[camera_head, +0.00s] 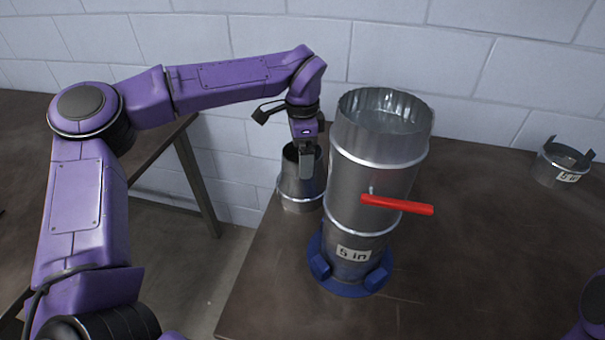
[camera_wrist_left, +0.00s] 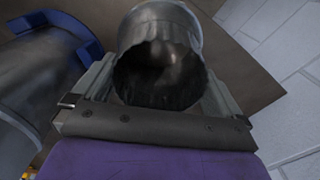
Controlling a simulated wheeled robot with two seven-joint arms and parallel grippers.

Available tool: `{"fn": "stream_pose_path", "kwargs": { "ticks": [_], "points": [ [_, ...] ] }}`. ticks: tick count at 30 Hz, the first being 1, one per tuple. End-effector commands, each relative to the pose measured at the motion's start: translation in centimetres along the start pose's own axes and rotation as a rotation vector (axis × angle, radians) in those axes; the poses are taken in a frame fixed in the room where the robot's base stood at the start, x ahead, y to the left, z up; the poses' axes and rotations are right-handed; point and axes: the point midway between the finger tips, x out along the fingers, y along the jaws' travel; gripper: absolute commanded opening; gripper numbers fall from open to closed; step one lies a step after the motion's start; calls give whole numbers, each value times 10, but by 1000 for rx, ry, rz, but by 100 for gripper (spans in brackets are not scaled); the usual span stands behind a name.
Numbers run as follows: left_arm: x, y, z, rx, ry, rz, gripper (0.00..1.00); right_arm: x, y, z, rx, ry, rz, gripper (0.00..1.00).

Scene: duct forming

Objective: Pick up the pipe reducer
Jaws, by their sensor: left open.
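The pipe reducer (camera_head: 300,190) is a short grey metal piece, narrower at its open top, standing upright on the brown table left of the tall duct. My left gripper (camera_head: 307,163) points down at the reducer's top opening, and its near finger hides part of the rim. In the left wrist view the reducer (camera_wrist_left: 190,22) shows its dark, wavy-edged opening between the open fingers. I cannot tell whether the fingers touch it. My right gripper is out of view.
A tall metal duct (camera_head: 372,150) with a red handle (camera_head: 397,205) stands in a blue base (camera_head: 350,286) close to the reducer's right. A short "5 in" collar (camera_head: 548,170) stands at the far right. The table's left edge (camera_head: 250,248) is near; the table (camera_head: 480,240) is clear to the right.

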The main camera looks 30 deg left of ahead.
Motion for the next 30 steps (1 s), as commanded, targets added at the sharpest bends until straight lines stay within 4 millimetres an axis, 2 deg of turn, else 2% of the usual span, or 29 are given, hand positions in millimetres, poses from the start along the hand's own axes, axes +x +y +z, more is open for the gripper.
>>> {"fn": "stream_pose_path", "kwargs": {
  "ticks": [2,6,9,17,20,27,30],
  "points": [
    [0,0,0,0,0,0,100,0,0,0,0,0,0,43],
    [0,0,0,0,0,-1,54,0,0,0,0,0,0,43],
    [-1,0,0,0,0,-1,28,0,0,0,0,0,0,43],
    [-7,-1,0,1,1,-4,28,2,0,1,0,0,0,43],
    [-25,-1,0,-1,3,-6,28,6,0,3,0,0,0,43],
    [-81,0,0,-2,1,-5,28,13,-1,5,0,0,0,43],
    [-95,0,0,-1,0,-4,28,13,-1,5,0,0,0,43]
  ]
}}
